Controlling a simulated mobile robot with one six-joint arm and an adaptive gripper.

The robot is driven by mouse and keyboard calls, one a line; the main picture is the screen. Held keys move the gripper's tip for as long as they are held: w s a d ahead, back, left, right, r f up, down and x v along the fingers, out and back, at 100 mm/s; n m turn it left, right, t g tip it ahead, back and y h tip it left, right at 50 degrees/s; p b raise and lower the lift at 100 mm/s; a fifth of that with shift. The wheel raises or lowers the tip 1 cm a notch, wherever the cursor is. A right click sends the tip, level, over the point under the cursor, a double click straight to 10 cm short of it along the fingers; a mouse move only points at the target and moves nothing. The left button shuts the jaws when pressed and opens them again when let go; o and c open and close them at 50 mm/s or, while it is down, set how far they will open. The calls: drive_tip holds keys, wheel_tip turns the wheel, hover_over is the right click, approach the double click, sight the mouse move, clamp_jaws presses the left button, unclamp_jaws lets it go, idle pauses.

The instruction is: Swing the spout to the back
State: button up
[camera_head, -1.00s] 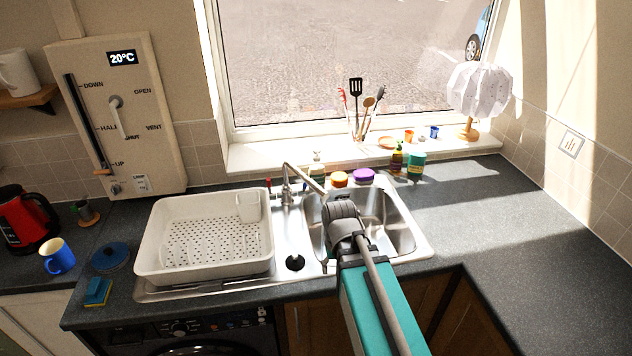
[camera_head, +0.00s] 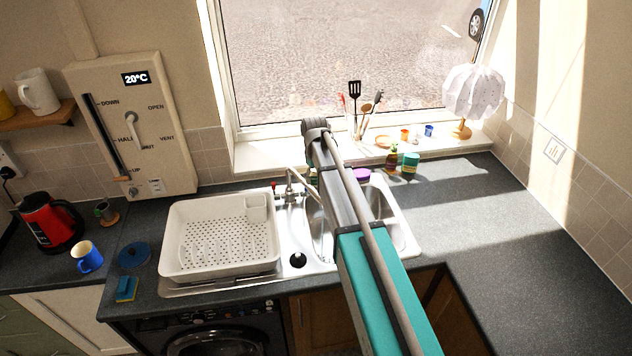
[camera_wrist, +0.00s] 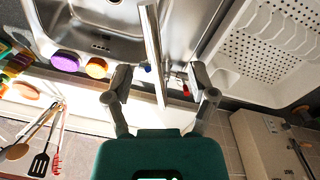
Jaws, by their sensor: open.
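The steel tap stands at the back of the sink, and its thin spout (camera_head: 306,186) slants forward and right over the bowl. In the wrist view the spout (camera_wrist: 152,45) is a long bar running from the top down between my fingers. My gripper (camera_wrist: 160,72) is open, with one finger on each side of the spout and a visible gap to each. A red-marked tap handle (camera_wrist: 185,90) and a blue mark (camera_wrist: 147,68) show near the fingers. In the head view my arm hides the gripper and part of the sink.
A white dish rack (camera_head: 220,240) stands left of the sink bowl (camera_head: 402,235). Utensils (camera_head: 365,115) stand on the windowsill (camera_head: 255,157). The right counter (camera_head: 480,220) is clear.

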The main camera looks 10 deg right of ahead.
sight(315, 191)
drive_tip(key=shift+n, duration=0.3)
drive_tip(key=w+r+p, duration=0.1)
drive_tip(key=w, duration=0.1)
drive_tip(key=w+r, duration=0.1)
drive_tip(key=r, duration=0.1)
drive_tip(key=shift+w+a+p, duration=0.1)
drive_tip(key=shift+w+p, duration=0.25)
drive_tip(key=shift+f, duration=0.35)
drive_tip(key=f+b, duration=1.3)
drive_tip(key=shift+d+f+b, duration=0.15)
drive_tip(key=shift+d+b, duration=0.1)
drive_tip(key=shift+b, duration=0.15)
clamp_jaws()
idle(0.3)
